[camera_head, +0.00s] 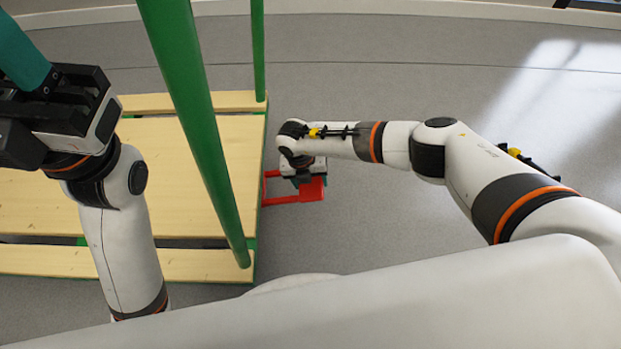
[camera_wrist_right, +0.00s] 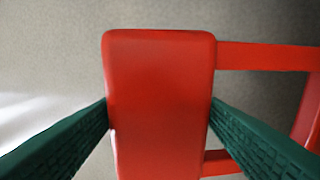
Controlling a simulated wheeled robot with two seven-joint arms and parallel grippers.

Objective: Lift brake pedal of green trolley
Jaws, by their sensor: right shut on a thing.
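The green trolley has a pale wooden deck (camera_head: 60,200) and green posts (camera_head: 187,85), at the left of the head view. Its red brake pedal (camera_head: 312,190) sticks out from the deck's right side, low near the floor. My right gripper (camera_head: 300,178) reaches down to the pedal, partly hidden under its own wrist. In the right wrist view, its two dark green fingers touch both sides of the red pedal plate (camera_wrist_right: 160,80). My left gripper (camera_head: 35,85) is at the upper left, by a teal bar (camera_head: 22,50); its fingers cannot be made out.
Red bars (camera_wrist_right: 265,57) join the pedal plate to its frame at the right of the wrist view. A tall green post stands between my two arms. The grey floor (camera_head: 400,235) right of the trolley is clear.

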